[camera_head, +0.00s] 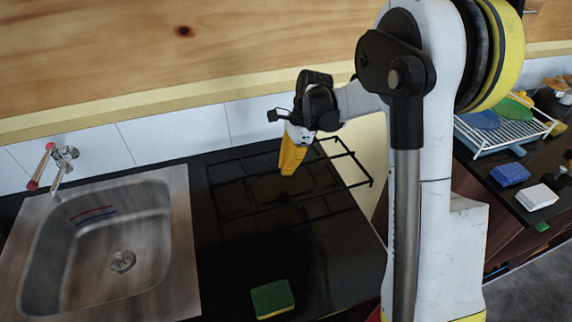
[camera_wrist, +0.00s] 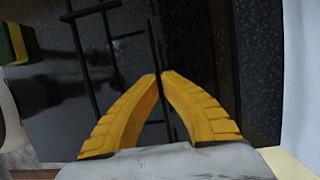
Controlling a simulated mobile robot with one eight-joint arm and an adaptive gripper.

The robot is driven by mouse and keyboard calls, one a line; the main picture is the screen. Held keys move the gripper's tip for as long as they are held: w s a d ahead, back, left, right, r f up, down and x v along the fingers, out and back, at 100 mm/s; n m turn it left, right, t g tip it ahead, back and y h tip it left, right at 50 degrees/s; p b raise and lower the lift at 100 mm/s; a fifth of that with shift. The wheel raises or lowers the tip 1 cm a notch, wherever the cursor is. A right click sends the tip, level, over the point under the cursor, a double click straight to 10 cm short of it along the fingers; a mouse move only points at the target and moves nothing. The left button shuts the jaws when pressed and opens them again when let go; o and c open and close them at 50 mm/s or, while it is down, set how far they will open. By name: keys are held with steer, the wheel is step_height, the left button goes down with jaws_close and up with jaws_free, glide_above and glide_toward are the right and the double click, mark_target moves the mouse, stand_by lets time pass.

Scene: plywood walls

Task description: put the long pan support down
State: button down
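The long pan support (camera_head: 350,154) is a black wire frame of thin bars over the dark hob in the head view. Its right end sticks out past the right edge of the worktop. My gripper (camera_head: 291,170) points down over it with its yellow fingers nearly together. In the wrist view the fingertips of my gripper (camera_wrist: 160,76) close around a thin black bar of the pan support (camera_wrist: 153,45). Other bars show at the left there. Black on black, I cannot tell whether the frame touches the hob (camera_head: 262,240).
A steel sink (camera_head: 75,235) with a tap (camera_head: 60,160) lies to the left. A green and yellow sponge (camera_head: 272,298) lies on the front of the worktop. A tiled wall (camera_head: 170,132) runs behind. On the right, another counter holds a dish rack (camera_head: 505,132) and sponges (camera_head: 510,173).

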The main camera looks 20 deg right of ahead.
steer(key=shift+f, duration=0.7)
steer(key=shift+f+b, duration=0.45)
steer(key=shift+b, duration=0.15)
steer(key=c, duration=1.5)
jaws_free()
steer(key=shift+c, duration=0.2)
